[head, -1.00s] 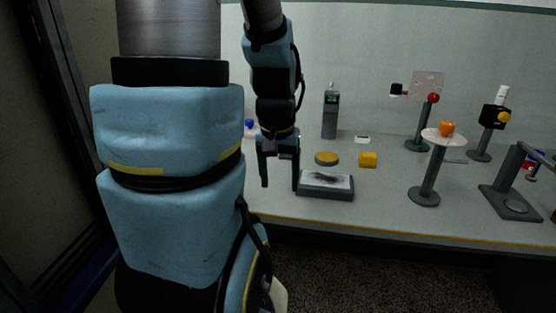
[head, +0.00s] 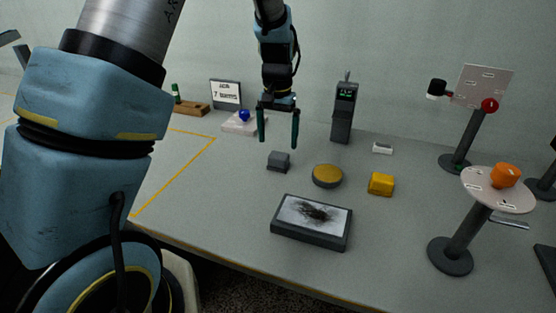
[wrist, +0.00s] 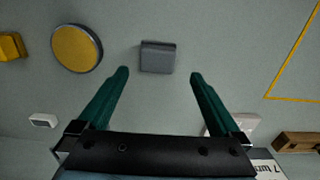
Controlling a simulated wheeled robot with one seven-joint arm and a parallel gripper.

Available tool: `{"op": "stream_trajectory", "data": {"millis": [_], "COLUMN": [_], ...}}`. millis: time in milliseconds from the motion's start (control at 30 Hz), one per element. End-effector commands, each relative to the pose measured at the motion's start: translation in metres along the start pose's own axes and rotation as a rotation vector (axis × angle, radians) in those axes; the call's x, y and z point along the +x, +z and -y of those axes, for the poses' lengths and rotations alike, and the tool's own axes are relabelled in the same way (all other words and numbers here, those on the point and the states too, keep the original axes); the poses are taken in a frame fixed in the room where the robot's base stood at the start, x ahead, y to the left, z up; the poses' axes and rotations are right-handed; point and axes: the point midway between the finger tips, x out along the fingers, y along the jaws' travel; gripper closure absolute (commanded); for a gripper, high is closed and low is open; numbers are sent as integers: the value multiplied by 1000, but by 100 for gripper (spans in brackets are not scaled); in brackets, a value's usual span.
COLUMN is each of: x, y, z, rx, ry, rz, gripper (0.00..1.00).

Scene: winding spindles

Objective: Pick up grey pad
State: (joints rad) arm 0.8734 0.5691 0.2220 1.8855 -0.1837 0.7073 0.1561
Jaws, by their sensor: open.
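The grey pad (head: 279,161) is a small grey block lying on the table, left of the yellow round disc. In the wrist view the grey pad (wrist: 158,57) lies just beyond the fingertips, roughly midway between them. My gripper (head: 278,143) is open and empty, with its two dark green fingers pointing down. It is above and behind the pad in the head view. In the wrist view my gripper (wrist: 159,74) has its fingers spread wider than the pad. The fingers do not touch the pad.
A yellow round disc (head: 327,175) and a yellow block (head: 381,184) lie right of the pad. A dark-framed tray (head: 311,236) with a black smudge is in front. A blue ball (head: 244,115) on a pale base stands behind left. A grey handheld device (head: 343,112) stands at the back.

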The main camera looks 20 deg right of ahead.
Motion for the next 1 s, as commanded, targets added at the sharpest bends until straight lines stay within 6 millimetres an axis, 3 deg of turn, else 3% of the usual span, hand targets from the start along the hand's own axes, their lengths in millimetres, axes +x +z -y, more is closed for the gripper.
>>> {"op": "stream_trajectory", "data": {"millis": [267,533,833,1000], "x": [21,59,66,66], "y": [2,4,3,3], "z": [0,-2,-3,-2], "rx": [-1,-2,-1,-1], "ry": [-1,0,0,0], "rz": [3,3,-1,-1], "gripper": [0,0,0,17]}}
